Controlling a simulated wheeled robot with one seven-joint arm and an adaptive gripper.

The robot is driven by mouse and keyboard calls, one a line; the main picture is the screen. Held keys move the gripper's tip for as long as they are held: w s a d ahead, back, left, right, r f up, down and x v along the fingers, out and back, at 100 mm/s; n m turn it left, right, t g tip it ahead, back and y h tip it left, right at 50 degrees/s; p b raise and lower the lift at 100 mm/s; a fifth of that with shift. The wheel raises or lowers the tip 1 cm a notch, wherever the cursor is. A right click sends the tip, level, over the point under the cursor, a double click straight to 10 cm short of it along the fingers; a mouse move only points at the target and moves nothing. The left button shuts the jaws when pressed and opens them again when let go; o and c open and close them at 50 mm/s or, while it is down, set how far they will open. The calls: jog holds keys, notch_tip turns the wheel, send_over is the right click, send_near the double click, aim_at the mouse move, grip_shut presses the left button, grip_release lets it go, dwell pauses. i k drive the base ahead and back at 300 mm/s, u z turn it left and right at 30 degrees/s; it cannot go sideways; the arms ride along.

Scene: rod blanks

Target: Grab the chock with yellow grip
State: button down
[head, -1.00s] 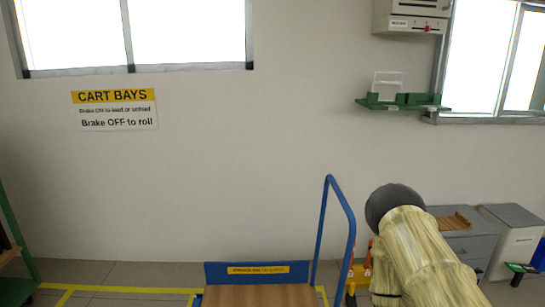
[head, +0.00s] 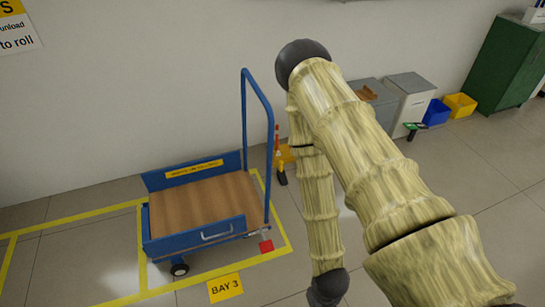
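No chock can be made out for certain. A small dark piece (head: 282,178) with yellow-orange parts (head: 278,148) above it stands on the floor just right of the blue cart's handle. It is partly hidden by my arm, and I cannot tell whether it is the chock with the yellow grip. My arm rises from the lower right and bends down to a dark joint at the bottom edge. My gripper is not in view.
A blue cart (head: 151,222) with a wooden deck stands in a yellow-lined bay, a red piece (head: 266,246) by its corner. Grey cabinets (head: 409,97), a blue bin (head: 436,112), a yellow bin (head: 460,105) and a green cabinet (head: 508,60) line the wall. The floor at right is open.

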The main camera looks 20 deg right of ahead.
aim_at(281, 175)
jog(key=z, duration=1.9)
jog(key=i, duration=4.05)
jog(key=u, duration=3.95)
jog(key=i, duration=0.3)
jog(key=z, duration=0.25)
